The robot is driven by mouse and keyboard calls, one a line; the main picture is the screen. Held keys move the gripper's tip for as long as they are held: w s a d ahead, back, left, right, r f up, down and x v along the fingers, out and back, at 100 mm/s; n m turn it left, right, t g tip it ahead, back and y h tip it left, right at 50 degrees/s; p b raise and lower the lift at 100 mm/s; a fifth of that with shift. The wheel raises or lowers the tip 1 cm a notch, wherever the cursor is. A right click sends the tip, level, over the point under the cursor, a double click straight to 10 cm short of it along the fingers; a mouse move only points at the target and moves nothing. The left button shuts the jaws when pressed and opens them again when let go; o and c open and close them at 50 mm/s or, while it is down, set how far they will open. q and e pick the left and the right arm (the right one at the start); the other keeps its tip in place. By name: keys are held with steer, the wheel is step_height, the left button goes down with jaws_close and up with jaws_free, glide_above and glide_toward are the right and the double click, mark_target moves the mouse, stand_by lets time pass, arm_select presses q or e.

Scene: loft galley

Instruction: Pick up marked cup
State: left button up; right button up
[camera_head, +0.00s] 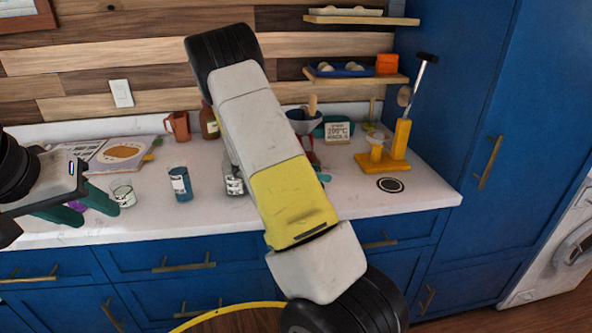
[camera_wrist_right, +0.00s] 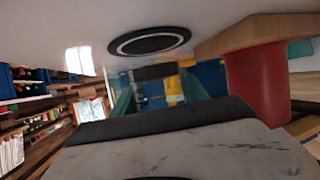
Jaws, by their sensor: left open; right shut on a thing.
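A blue cup with a white label (camera_head: 180,184) stands upright on the counter in the head view. A clear glass with a mark (camera_head: 123,194) stands to its left, and a clear, dark-marked vessel (camera_head: 235,185) to its right, partly behind my right arm. I cannot tell for sure which is the marked cup. My left gripper (camera_head: 72,212) has green fingers, is open, and is left of the clear glass. My right gripper is hidden in the head view. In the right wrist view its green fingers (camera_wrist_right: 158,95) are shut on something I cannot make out.
A yellow stand (camera_head: 400,140) is at the right of the counter, behind a black disc (camera_head: 390,185), also in the right wrist view (camera_wrist_right: 150,40). A red cylinder (camera_wrist_right: 255,85) is close in that view. A brown jug (camera_head: 178,125) and open book (camera_head: 120,153) are behind.

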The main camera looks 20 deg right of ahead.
steer(key=shift+s+a+r, duration=0.2)
steer(key=shift+a+r, duration=0.1)
steer(key=shift+r, duration=0.2)
steer(key=shift+s+a+r, duration=0.15)
steer(key=shift+a+r, duration=0.1)
steer(key=shift+r, duration=0.2)
steer(key=s+a, duration=0.3)
steer(key=a, duration=0.1)
steer(key=s+a+r, duration=0.1)
steer(key=s+a, duration=0.5)
steer(key=a, duration=0.1)
steer(key=shift+a+r, duration=0.15)
steer(key=shift+a, duration=0.15)
steer(key=shift+w, duration=0.1)
